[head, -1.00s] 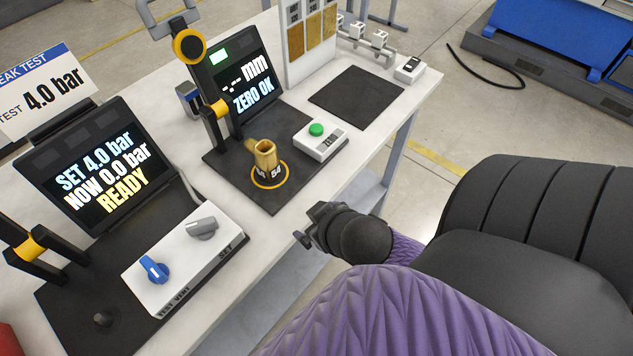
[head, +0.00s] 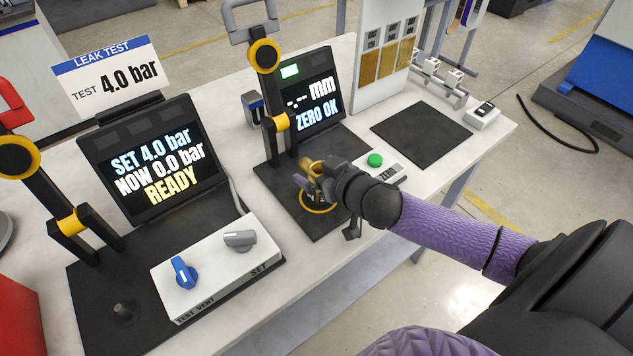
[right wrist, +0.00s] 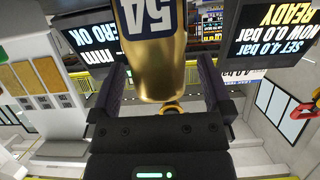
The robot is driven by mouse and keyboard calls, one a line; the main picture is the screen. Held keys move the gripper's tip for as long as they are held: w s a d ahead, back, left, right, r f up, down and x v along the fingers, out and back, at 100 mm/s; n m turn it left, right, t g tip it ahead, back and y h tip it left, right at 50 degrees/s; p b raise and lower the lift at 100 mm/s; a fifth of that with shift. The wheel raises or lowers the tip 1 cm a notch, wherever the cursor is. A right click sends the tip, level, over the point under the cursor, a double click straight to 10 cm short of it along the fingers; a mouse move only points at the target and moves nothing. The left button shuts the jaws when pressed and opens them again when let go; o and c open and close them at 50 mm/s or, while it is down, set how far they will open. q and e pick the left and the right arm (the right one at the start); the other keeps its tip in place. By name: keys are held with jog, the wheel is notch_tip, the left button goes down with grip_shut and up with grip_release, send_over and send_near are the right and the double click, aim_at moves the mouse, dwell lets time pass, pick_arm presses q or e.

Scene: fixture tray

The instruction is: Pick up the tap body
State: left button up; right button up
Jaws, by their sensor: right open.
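The tap body (head: 312,164) is a brass-coloured part standing in the yellow ring on the black plate of the mm gauge station. It is largely hidden behind my right gripper (head: 313,184) in the head view. In the right wrist view, the smooth brass tap body (right wrist: 152,72) fills the space between the two fingers of my right gripper (right wrist: 160,88), with a dark "54" label on it. The fingers stand apart, one on each side, with gaps showing beside the brass. My left gripper is not in view.
The gauge station's screen (head: 312,100) reads ZERO OK, with an upright clamp (head: 268,60) at its left. A green-button box (head: 376,162) stands close to my right wrist. The leak-test station (head: 150,160) is at left. A dark mat (head: 420,133) at right is empty.

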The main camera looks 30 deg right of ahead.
grip_shut()
dwell(0.4)
